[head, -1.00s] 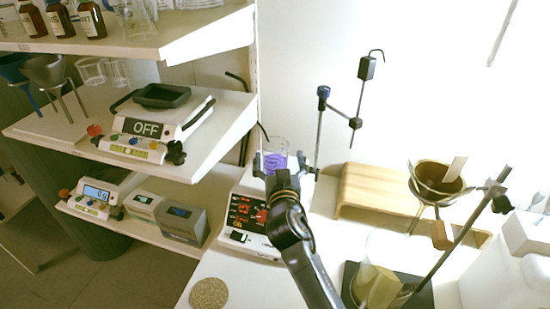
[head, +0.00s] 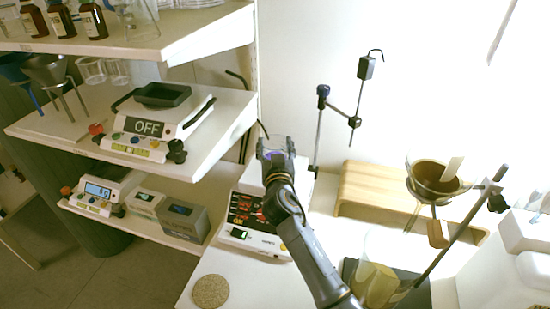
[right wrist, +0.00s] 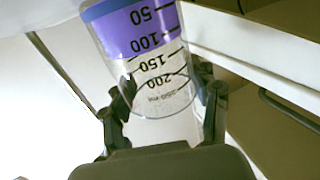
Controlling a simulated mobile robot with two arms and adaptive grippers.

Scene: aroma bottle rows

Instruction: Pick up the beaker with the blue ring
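The beaker (head: 271,153) is clear glass with purple-blue liquid, above the hotplate at mid picture. In the right wrist view the beaker (right wrist: 158,72) fills the upper middle, with dark volume marks and a blue ring (right wrist: 104,8) at its far end. My right gripper (head: 276,150) is around the beaker. Its two fingers (right wrist: 166,88) press against opposite sides of the glass near the 200 mark. The gripper hides the beaker's lower part in the head view, so I cannot tell whether it touches the plate. My left gripper is not in view.
The hotplate (head: 250,240) has lit red digits. A thin stand (head: 318,140) rises close right of the gripper. A wooden bench (head: 375,190) and a funnel stand (head: 437,180) are farther right. Shelves with a balance (head: 155,130) are at left. A cork disc (head: 210,291) lies in front.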

